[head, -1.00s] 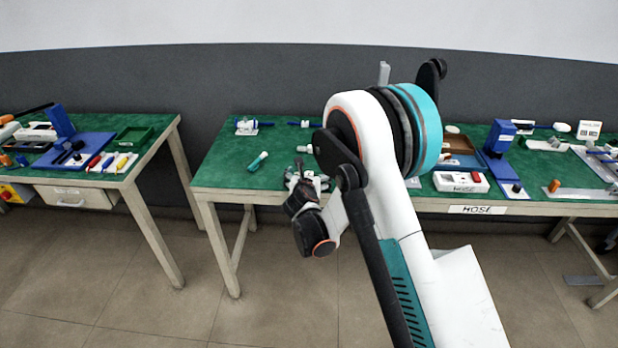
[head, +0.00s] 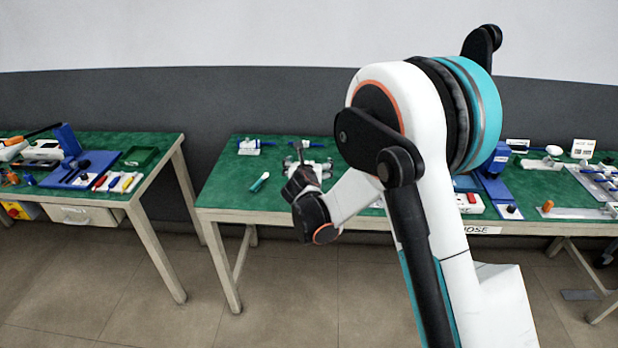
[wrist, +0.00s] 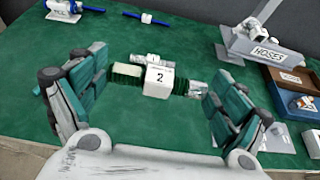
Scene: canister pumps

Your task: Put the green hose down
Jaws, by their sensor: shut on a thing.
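The green hose (wrist: 127,70) shows in the wrist view as dark green ribbed lengths on either side of a white block marked 2, with a metal end at the right. My gripper (wrist: 158,88) is shut on it, with the hose spanning between the two teal-padded fingers. In the head view my gripper (head: 298,180) is over the front left part of the middle table (head: 225,190). I cannot tell whether the hose touches the green top.
A block marked 1 (wrist: 152,58) lies just behind the hose. A grey HOSES holder (wrist: 262,48) and a brown box (wrist: 295,80) stand at right.

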